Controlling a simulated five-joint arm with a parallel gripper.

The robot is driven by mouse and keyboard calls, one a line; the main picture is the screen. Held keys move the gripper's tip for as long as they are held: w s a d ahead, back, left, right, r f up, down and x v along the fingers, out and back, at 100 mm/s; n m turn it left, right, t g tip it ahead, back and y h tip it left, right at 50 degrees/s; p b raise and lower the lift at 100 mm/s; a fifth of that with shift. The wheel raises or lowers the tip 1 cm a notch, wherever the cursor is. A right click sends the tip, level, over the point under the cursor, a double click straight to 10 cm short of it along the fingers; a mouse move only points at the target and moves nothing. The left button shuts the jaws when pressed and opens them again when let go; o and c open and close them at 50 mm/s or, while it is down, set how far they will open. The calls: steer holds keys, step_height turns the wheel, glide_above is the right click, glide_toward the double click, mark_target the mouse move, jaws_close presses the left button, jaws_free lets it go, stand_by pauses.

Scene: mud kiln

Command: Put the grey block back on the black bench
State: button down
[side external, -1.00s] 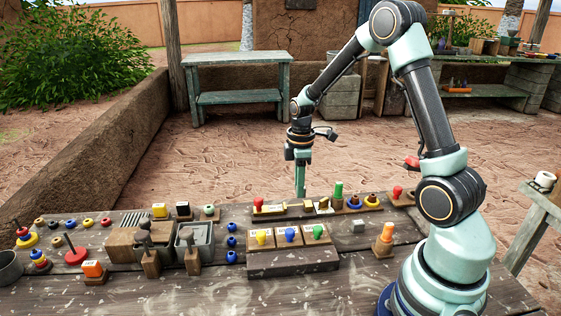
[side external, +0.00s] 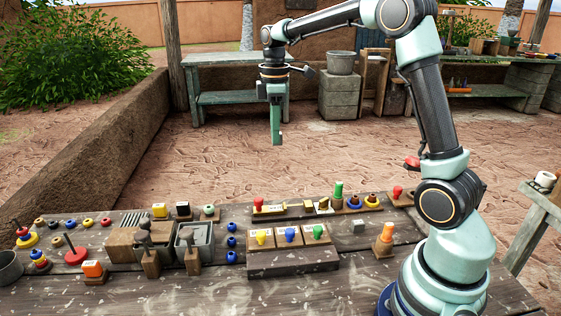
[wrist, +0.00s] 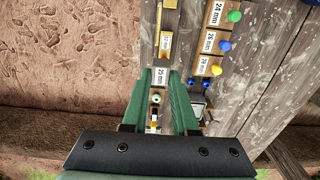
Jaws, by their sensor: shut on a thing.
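My gripper (side external: 277,143) points straight down in mid-air, beyond the table's far edge and above the mud floor. In the wrist view its green fingers (wrist: 160,78) are shut on a small pale block with a "25 mm" label (wrist: 161,75). The fingers hide most of that block, so its body colour is hard to tell. In the side view the held block is hidden by the fingers. I cannot make out a clearly black bench.
The wooden table (side external: 200,290) carries several knobs, pegs, rings and tool holders. A stepped wooden rack (side external: 293,262) holds labelled pieces. Behind stand a teal bench (side external: 237,60) and a bucket on a block stand (side external: 341,62). The air around my gripper is clear.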

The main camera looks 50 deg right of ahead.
steer(key=w+a+f, duration=0.2)
steer(key=w+a, duration=0.6)
step_height(320, 180, down, 19)
steer(key=shift+s+a+f, duration=0.1)
steer(key=shift+s, duration=0.05)
steer(key=shift+f, duration=0.1)
steer(key=c, duration=0.7)
jaws_free()
